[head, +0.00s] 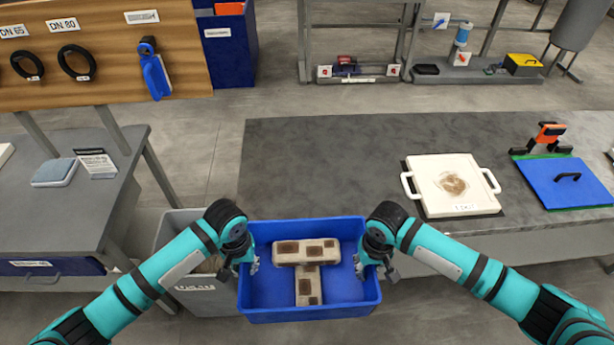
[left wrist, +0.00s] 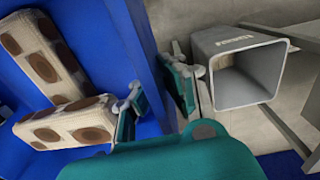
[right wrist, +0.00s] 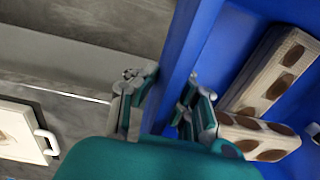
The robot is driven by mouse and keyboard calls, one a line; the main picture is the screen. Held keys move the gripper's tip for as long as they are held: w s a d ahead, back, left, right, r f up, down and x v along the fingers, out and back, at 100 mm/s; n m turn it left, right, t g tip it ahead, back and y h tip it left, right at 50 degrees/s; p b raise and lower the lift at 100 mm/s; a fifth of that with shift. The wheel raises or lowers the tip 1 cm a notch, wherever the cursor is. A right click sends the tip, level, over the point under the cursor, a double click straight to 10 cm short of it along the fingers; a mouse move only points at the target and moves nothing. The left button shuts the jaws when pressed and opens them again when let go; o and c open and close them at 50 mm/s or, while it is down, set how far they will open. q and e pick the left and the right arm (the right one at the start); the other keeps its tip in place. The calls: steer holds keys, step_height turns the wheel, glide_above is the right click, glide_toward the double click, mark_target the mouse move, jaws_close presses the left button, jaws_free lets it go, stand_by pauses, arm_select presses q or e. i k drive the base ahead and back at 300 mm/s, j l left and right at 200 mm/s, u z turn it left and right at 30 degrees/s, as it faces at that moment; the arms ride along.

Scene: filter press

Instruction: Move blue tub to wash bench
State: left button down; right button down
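The blue tub (head: 310,312) is held level between my two arms at the near side of the dark grey bench. Two beige blocks with brown patches lie in it, one crosswise (head: 306,252) and one lengthwise (head: 309,286). My left gripper (head: 247,266) has its fingers on both sides of the tub's left wall (left wrist: 143,55) and looks shut on it. My right gripper (head: 371,268) straddles the right wall (right wrist: 190,45) the same way and looks shut on it. What is under the tub is hidden. I cannot tell which surface is the wash bench.
The grey bench top (head: 320,165) is clear behind the tub. A white handled plate (head: 453,187) and a blue plate (head: 567,183) lie on its right. A grey bin (head: 180,225) stands left of the tub, near a grey side table (head: 85,215).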

mark_target(307, 194)
steer(key=i, duration=1.1)
